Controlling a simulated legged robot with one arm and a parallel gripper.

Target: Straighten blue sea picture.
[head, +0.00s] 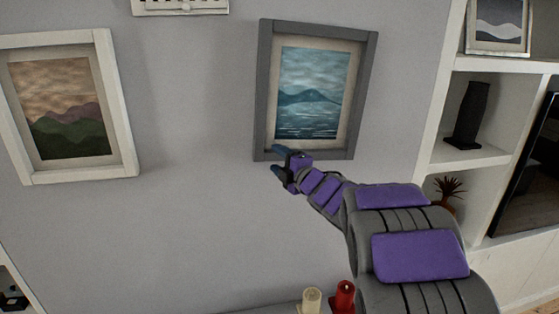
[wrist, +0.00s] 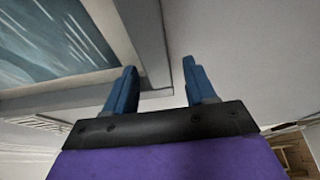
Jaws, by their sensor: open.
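The blue sea picture (head: 312,95) hangs on the wall in a grey frame (head: 264,85). In the head view its top edge slopes down to the right, so it looks tilted. My gripper (head: 276,161) is at the frame's lower left corner, with one finger over the bottom edge and the other below it. In the wrist view my gripper (wrist: 161,88) is open, and the frame's corner (wrist: 157,75) shows between its two blue fingers. The sea picture (wrist: 50,40) fills the upper left there. I cannot tell whether the fingers touch the frame.
A white-framed mountain picture (head: 68,108) hangs to the left. White shelves (head: 470,157) with a dark speaker (head: 470,115) and a plant (head: 449,192) stand at the right. Cream (head: 311,301) and red (head: 344,297) candles stand below. The wall between the pictures is clear.

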